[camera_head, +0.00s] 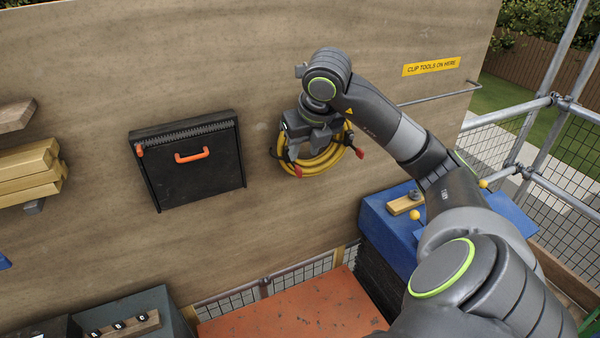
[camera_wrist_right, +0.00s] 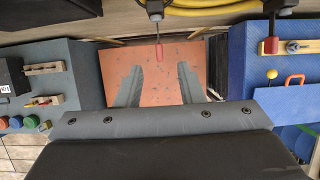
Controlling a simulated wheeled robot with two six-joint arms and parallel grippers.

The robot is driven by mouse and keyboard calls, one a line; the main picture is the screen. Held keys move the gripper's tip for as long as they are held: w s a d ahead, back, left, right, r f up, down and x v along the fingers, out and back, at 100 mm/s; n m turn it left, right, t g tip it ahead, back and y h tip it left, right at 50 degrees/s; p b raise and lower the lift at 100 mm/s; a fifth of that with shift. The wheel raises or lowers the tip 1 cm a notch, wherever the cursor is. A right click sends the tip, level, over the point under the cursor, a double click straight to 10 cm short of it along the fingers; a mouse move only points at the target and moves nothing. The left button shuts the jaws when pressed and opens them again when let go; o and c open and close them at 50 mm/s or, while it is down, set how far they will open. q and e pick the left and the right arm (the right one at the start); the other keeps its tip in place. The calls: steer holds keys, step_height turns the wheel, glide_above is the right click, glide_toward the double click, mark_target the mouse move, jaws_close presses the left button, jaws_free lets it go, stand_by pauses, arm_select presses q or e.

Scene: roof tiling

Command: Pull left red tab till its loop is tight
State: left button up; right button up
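A yellow coil (camera_head: 322,166) hangs on the plywood wall; its edge also shows at the top of the right wrist view (camera_wrist_right: 215,9). The left red tab (camera_head: 297,170) is low on the coil's left side. In the right wrist view this tab (camera_wrist_right: 168,73) hangs below a black buckle (camera_wrist_right: 155,10). The right red tab (camera_head: 360,153) is on the coil's other side. My right gripper (camera_head: 293,149) is in front of the coil, near the left tab. Its fingers (camera_wrist_right: 160,68) are apart, with the tab between them in the picture; I cannot tell its depth. My left gripper is out of view.
A black pouch (camera_head: 192,165) with an orange handle is on the wall, left of the coil. A blue-covered stack (camera_head: 377,222) stands at right. An orange platform (camera_head: 295,312) lies below. A metal rail (camera_head: 440,94) runs along the wall under a yellow sign (camera_head: 431,67).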

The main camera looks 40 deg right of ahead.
mark_target(299, 167)
steer(key=b+x, duration=0.2)
steer(key=x, duration=0.3)
steer(key=shift+a+f, duration=0.1)
steer(key=shift+w+f, duration=0.2)
steer(key=shift+f, duration=0.35)
steer(key=shift+c, duration=0.3)
jaws_close()
